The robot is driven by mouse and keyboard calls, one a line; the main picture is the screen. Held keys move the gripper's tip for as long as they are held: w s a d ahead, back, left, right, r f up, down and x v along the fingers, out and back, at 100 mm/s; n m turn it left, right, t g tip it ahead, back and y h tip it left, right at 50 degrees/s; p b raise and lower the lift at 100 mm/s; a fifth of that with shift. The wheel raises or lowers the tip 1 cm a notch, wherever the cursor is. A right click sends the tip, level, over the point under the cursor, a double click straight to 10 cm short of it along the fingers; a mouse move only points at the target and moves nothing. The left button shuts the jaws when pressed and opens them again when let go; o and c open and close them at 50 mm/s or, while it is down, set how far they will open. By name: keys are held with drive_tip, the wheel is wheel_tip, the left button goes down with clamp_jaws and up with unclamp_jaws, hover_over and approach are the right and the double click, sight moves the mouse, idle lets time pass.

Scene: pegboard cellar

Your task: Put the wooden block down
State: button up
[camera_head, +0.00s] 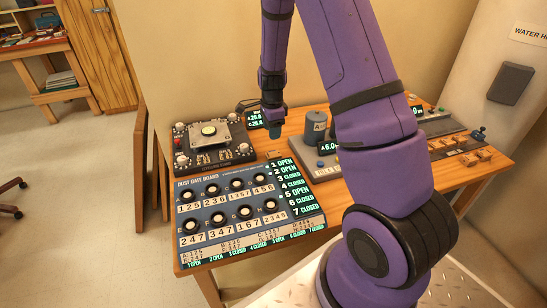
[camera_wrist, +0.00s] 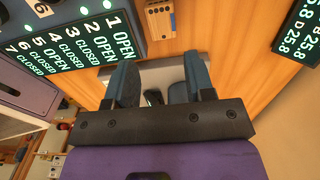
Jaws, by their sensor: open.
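A small light-wood block (camera_wrist: 160,18) with dark dots on its face lies on the wooden bench top, at the upper middle of the wrist view. It shows in the head view as a small wooden piece (camera_head: 274,154) just behind the dust gate board. My gripper (camera_wrist: 160,78) is open, with its two blue-grey fingers apart. No block shows between the fingers. In the head view my gripper (camera_head: 273,128) hangs above the bench, near the small wooden piece and apart from it.
The dust gate board (camera_head: 250,222) with lit number displays lies at the bench's front. A dark device with a metal plate (camera_head: 210,140) stands behind it at left. A grey cylinder (camera_head: 316,127) stands to the right. Several small wooden pieces (camera_head: 470,158) lie at far right.

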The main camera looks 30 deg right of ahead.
sight(272, 154)
wheel_tip(272, 154, down, 11)
drive_tip(key=shift+w+r, duration=0.1)
drive_tip(key=shift+r, duration=0.1)
drive_tip(key=c, duration=0.6)
drive_tip(key=shift+c, duration=0.2)
